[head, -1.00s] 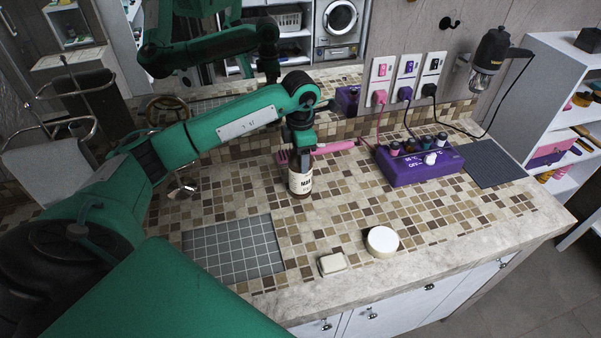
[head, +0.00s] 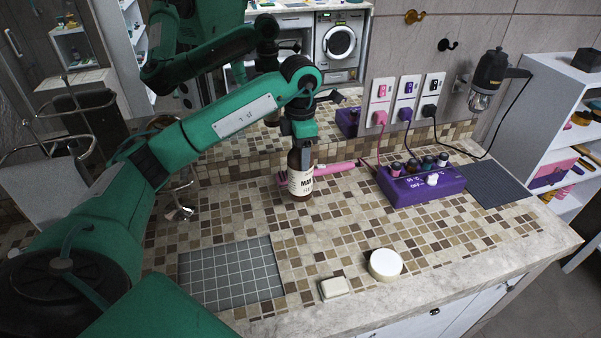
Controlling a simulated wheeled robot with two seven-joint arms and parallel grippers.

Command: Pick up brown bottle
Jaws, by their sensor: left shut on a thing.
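The brown bottle (head: 300,182) with a cream label stands upright at the middle of the tiled counter in the head view. My left gripper (head: 301,146) comes down on it from above and is shut on its upper part. The fingers hide the bottle's neck and top. I cannot tell for certain whether its base touches the counter or is just above it. My right gripper does not show clearly enough to identify.
A pink brush-like item (head: 335,167) lies just behind the bottle. A purple box with small bottles (head: 422,187) stands to the right, near wall sockets with cords. A white round tin (head: 385,265), a soap bar (head: 334,288) and a grey grid mat (head: 231,274) lie in front.

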